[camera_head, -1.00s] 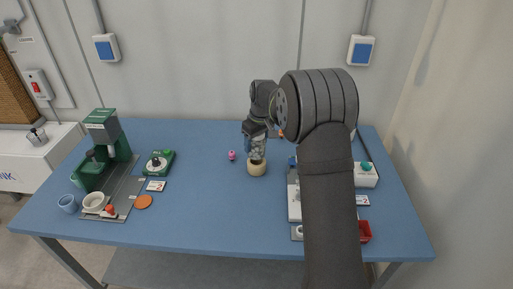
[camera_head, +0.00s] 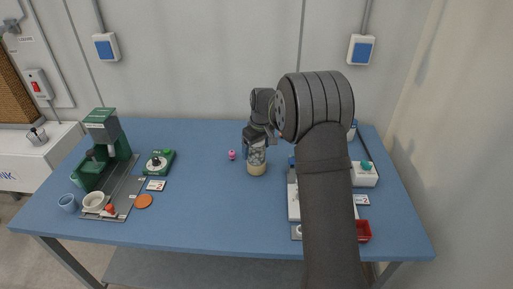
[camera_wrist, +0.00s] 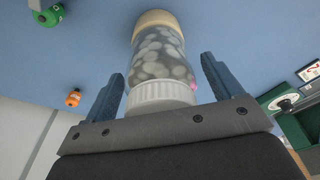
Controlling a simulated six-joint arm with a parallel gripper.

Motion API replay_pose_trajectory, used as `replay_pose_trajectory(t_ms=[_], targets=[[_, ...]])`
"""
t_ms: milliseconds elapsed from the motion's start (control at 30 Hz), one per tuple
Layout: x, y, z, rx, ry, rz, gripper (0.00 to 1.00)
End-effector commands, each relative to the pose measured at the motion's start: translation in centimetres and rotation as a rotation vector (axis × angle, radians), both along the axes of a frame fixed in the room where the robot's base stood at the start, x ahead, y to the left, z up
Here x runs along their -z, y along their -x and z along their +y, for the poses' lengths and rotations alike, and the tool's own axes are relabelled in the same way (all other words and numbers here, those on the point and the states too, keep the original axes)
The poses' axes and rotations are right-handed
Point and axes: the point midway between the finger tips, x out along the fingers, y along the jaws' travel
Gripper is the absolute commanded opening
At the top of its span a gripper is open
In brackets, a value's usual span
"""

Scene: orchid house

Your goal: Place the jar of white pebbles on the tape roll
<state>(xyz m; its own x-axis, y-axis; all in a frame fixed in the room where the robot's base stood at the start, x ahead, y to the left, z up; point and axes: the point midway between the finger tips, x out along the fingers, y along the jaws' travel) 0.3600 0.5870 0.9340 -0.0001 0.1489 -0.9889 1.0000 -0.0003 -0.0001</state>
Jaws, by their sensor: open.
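The jar of white pebbles (camera_head: 257,156) stands upright on the beige tape roll (camera_head: 256,171) near the middle of the blue table. In the wrist view the jar (camera_wrist: 160,52) is clear, full of pale pebbles, with a white lid towards my gripper. The tape roll (camera_wrist: 157,17) shows at its far end. My gripper (camera_wrist: 163,70) is open, with a blue finger on each side of the jar near its lid and a visible gap on both sides. In the head view my gripper (camera_head: 255,137) is above the jar and partly hides its top.
A small pink object (camera_head: 232,155) lies left of the jar. A green machine (camera_head: 106,145), a green device (camera_head: 160,162) and an orange disc (camera_head: 143,201) are at the left. A red tray (camera_head: 364,231) is at the right, partly behind my arm. The table's front middle is clear.

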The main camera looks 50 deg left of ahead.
Motion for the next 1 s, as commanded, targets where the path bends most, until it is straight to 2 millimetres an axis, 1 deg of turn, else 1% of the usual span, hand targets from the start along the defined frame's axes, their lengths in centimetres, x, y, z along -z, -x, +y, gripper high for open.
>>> replay_pose_trajectory(t_ms=[167, 400, 500, 600, 767, 1000], targets=[[-2.3, -0.1, -0.2, 0.0, -0.004, -0.003, 0.84], [-7.5, -0.1, -1.0, 0.0, -0.004, -0.003, 0.84], [-9.4, -0.1, -1.3, 0.0, -0.004, -0.003, 0.84], [-10.7, -0.1, -1.5, 0.0, -0.002, -0.002, 0.84], [-11.9, 0.0, -1.7, 0.0, -0.002, -0.001, 0.84], [-12.1, 0.0, -1.8, 0.0, -0.001, -0.001, 0.84]])
